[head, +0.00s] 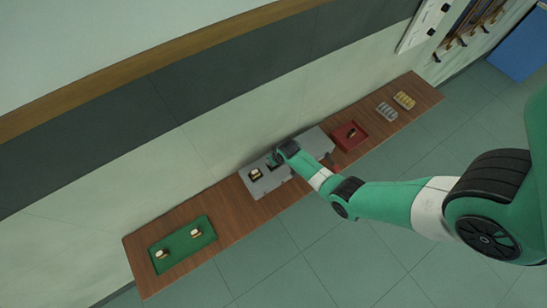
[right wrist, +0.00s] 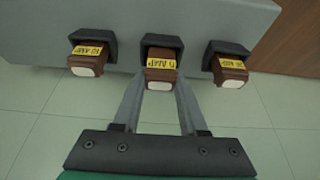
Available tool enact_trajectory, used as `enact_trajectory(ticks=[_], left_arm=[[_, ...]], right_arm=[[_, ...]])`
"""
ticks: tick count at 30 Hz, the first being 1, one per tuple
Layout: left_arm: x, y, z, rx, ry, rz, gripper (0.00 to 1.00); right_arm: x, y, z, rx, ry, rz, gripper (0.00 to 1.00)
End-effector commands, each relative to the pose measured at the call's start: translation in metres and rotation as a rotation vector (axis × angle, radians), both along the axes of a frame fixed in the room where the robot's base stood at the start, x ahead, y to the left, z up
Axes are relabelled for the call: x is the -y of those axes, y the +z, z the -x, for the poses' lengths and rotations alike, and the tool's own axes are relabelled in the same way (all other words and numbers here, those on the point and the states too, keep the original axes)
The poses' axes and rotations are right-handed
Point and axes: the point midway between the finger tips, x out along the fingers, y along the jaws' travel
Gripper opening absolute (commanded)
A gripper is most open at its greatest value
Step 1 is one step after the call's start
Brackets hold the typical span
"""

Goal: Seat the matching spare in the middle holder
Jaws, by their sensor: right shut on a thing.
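A grey unit (head: 268,187) sits on the wooden bench. In the right wrist view it shows three dark holders: left (right wrist: 92,42), middle (right wrist: 161,41) and right (right wrist: 228,47). Each has a brown block with a yellow label and a pale end: left block (right wrist: 86,59), middle block (right wrist: 161,68) and right block (right wrist: 230,70). The labels end in "AMP"; their numbers are hard to read. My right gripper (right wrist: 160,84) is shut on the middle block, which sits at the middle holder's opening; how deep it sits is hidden. My left gripper is not in view.
A green tray (head: 181,246) with two blocks lies at the bench's left end. A red tray (head: 346,144) with a small dark item lies right of the unit. Grey (head: 387,112) and yellow (head: 404,100) racks stand at the right end. A wall runs behind.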

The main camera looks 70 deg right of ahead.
Motion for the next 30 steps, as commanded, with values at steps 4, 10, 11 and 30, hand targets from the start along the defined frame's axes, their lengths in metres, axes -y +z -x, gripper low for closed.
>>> enact_trajectory(ticks=[4,10,11,30], left_arm=[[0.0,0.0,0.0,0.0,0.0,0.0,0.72],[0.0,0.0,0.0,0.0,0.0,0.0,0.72],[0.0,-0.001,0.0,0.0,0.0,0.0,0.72],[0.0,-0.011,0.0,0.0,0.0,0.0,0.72]], right_arm=[[0.0,0.0,0.0,0.0,0.0,0.0,0.0],[0.0,-0.001,0.0,0.0,0.0,0.0,0.0],[0.0,-0.001,0.0,0.0,0.0,0.0,0.0],[0.0,-0.012,0.0,0.001,0.0,0.001,0.47]])
